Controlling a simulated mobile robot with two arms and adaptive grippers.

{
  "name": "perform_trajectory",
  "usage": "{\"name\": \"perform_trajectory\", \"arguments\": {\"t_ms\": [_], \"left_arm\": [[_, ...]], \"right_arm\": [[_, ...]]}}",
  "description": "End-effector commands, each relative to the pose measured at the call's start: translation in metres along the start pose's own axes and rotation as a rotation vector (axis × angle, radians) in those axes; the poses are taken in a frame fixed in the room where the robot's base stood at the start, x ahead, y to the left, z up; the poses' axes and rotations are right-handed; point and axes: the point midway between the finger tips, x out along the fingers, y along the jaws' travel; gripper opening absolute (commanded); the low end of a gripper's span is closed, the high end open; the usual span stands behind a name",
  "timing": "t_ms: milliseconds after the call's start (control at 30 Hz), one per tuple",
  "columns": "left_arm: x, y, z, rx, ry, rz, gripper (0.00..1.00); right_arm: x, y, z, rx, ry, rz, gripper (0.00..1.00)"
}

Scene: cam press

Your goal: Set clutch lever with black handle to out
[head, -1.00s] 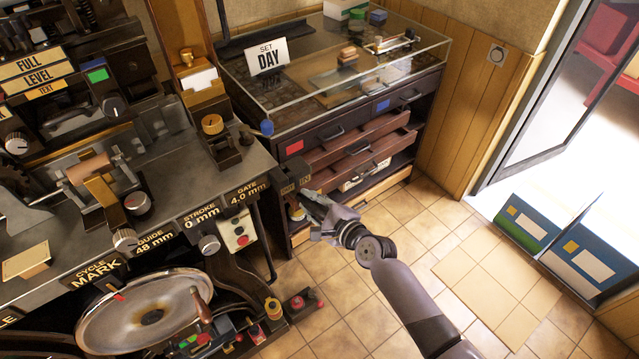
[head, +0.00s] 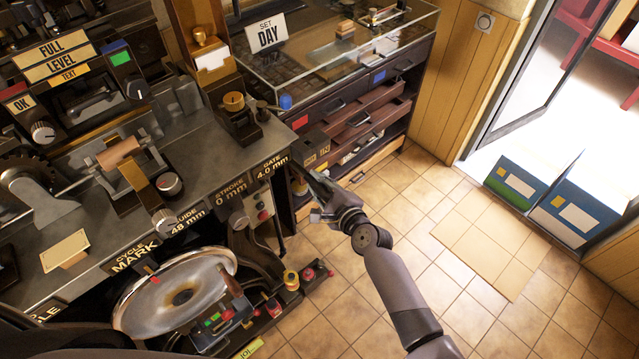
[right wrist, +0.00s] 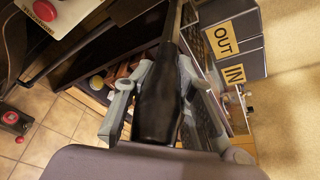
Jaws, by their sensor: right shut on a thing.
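The clutch lever's black handle (right wrist: 158,100) fills the middle of the right wrist view, its thinner shaft running up to the top edge. My right gripper (right wrist: 155,88) is shut around it, one finger on each side. The head view shows this gripper (head: 314,188) at the machine's right end, just below the lever's plate; there the handle is mostly hidden by the fingers. The OUT label (right wrist: 222,38) and the IN label (right wrist: 235,75) are on a dark plate right of the handle. The shaft passes on the OUT label's side. My left gripper is not in view.
A control box with a red button (head: 263,215) is left of my right gripper. A pedestal with a red knob (head: 310,273) stands low on the floor side. A drawer cabinet (head: 325,112) with open drawers is behind.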

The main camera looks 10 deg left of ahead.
Motion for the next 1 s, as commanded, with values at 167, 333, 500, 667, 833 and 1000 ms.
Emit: {"name": "perform_trajectory", "arguments": {"t_ms": [167,333,500,667,833,1000], "left_arm": [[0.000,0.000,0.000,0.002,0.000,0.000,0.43],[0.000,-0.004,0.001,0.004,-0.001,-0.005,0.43],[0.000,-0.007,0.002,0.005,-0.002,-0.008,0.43],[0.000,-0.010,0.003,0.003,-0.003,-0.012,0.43],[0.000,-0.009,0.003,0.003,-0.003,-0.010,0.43],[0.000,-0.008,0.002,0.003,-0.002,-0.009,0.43]], "right_arm": [[-0.001,0.009,0.000,0.003,0.000,0.017,0.29],[0.000,0.006,0.000,0.003,0.000,0.013,0.39],[0.000,0.004,0.000,0.003,0.000,0.008,0.39],[-0.003,0.003,0.000,0.003,0.000,0.006,0.39],[-0.020,0.004,0.000,0.005,0.000,0.005,0.39],[-0.053,0.004,0.000,0.003,0.001,0.006,0.39]]}}
